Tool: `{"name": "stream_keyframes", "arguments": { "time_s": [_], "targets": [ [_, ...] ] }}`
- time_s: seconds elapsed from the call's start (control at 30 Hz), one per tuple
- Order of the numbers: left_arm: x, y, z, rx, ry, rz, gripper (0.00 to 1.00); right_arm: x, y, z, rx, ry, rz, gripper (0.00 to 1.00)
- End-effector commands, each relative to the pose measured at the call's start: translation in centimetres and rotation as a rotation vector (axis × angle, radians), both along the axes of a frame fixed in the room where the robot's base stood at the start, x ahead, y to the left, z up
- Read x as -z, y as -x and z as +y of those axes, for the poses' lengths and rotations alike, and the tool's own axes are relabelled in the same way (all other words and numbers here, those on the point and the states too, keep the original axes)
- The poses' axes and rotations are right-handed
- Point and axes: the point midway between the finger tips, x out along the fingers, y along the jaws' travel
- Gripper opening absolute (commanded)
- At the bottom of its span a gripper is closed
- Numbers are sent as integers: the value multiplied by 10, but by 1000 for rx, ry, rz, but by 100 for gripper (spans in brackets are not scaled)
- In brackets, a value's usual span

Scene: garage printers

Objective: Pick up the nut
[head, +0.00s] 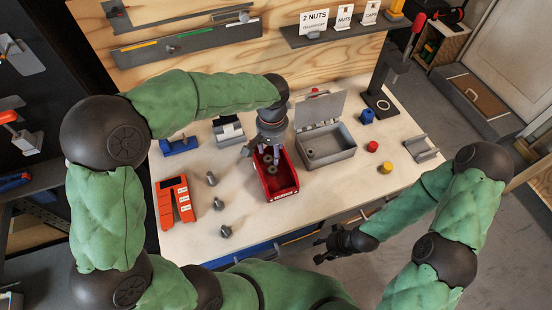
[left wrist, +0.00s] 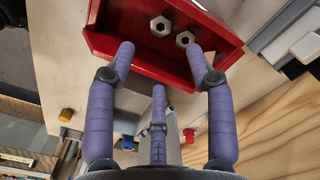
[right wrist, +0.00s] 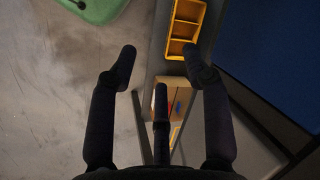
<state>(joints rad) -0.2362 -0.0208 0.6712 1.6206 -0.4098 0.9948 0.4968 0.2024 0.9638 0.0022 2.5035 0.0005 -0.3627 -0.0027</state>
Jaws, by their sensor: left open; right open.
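Two grey hex nuts lie in a red bin (head: 284,184) near the middle of the workbench: one nut (head: 267,158) and a second nut (head: 272,169). In the left wrist view they show as a left nut (left wrist: 160,26) and a right nut (left wrist: 185,39) on the floor of the bin. My left gripper (head: 262,149) is open and empty at the far end of the bin, its fingers pointing down. Its spread fingers (left wrist: 160,58) do not enclose a nut. My right gripper (head: 325,248) is open and empty, off the bench's front edge.
A grey box (head: 335,152) with a raised lid stands right of the bin. Several bolts (head: 212,179) and an orange-red holder (head: 176,203) lie to the left. Blue (head: 367,116), red (head: 373,146) and yellow (head: 387,167) caps stand to the right. The bench's front right is clear.

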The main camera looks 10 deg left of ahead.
Motion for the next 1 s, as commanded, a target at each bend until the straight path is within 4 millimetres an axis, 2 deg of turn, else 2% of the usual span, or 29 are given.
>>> {"name": "stream_keyframes", "arguments": {
  "time_s": [0.3, 0.57, 0.83, 1.0],
  "targets": [
    [46, 0, 0, -1, -1, 4, 54, 14, 0, 0, 0, 0, 1, 49],
    [62, -2, 0, -1, 0, 2, 54, 20, 0, 0, 0, 0, 0, 49],
    [100, -5, 1, 0, 0, 4, 54, 35, 0, 0, 0, 0, 0, 49],
    [105, -6, 1, 0, 1, 0, 54, 36, 0, 0, 0, 0, 0, 49]
  ]
}}
